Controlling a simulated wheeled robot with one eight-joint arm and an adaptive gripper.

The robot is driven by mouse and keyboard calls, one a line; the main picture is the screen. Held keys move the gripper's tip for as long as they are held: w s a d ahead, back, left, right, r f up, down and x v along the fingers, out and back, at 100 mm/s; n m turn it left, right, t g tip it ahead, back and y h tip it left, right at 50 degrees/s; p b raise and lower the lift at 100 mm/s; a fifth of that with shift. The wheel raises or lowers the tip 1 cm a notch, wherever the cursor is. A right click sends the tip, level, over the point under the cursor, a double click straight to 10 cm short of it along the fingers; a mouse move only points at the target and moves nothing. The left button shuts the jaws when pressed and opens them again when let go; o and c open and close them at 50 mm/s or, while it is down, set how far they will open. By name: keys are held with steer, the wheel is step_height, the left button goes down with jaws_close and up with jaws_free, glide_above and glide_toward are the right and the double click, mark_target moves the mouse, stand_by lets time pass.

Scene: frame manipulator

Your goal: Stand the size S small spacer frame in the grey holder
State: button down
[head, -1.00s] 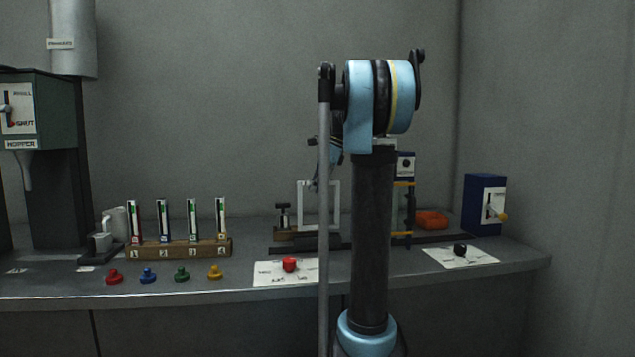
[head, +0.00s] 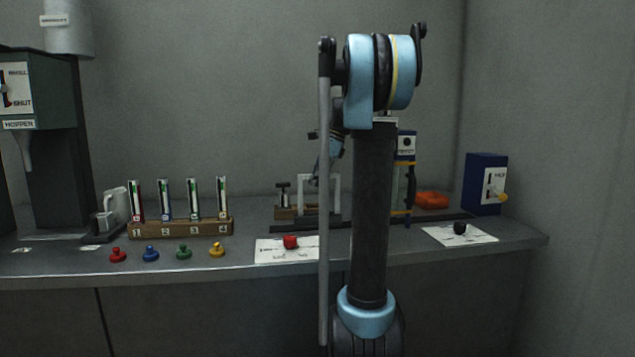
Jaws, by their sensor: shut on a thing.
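A pale square spacer frame (head: 337,183) stands upright at the back of the bench, partly hidden by my arm's rod and column. My gripper (head: 317,182) is small and partly hidden in this view; it is shut on the frame at its upper left part. A low dark grey block (head: 311,222), which looks like the grey holder, lies below the frame. The frame's lower edge is close to it, but I cannot tell whether it is seated. No size mark can be read.
A wooden block with a black clamp-like device (head: 284,208) stands just left of the frame. A red knob on a white card (head: 270,250) is in front. A post with a blue foot (head: 408,205) and an orange tray (head: 432,200) are to the right.

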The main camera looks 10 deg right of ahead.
steer(key=shift+f, duration=0.3)
stand_by(0.5)
steer(key=c, duration=1.6)
jaws_free()
steer(key=shift+o, duration=0.2)
